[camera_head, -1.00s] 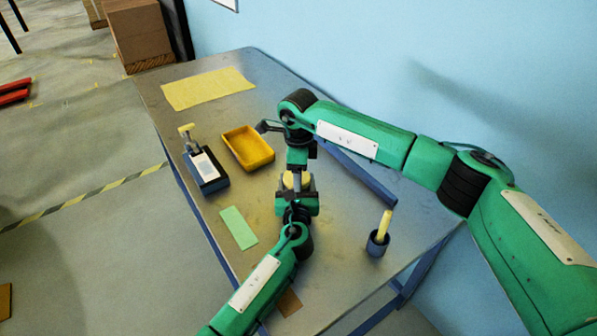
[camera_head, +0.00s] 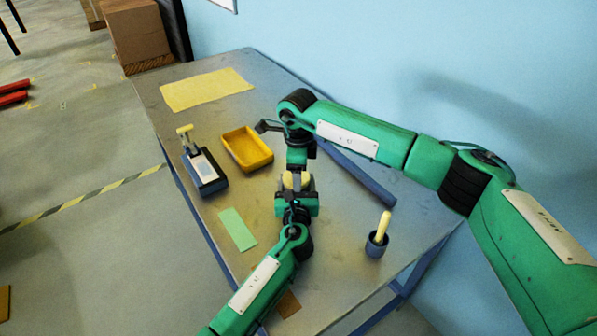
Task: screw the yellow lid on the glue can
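A small pale yellow piece, apparently the yellow lid (camera_head: 288,180), shows where my two grippers meet over the middle of the table. My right gripper (camera_head: 297,177) points straight down from above, its grey fingers at the pale yellow piece, seemingly closed on it. My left gripper (camera_head: 297,194) reaches in from the front, directly below. The glue can is not clearly visible; the grippers hide what lies between them. I cannot see whether the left fingers are closed, or whether lid and can touch.
A yellow tray (camera_head: 247,160) and a dark blue block-shaped holder (camera_head: 206,174) stand to the left. A dark cup (camera_head: 376,246) with a pale yellow handle stands right. A green sheet (camera_head: 238,229), a yellow sheet (camera_head: 206,89) and a long blue bar (camera_head: 355,177) lie on the table (camera_head: 200,123).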

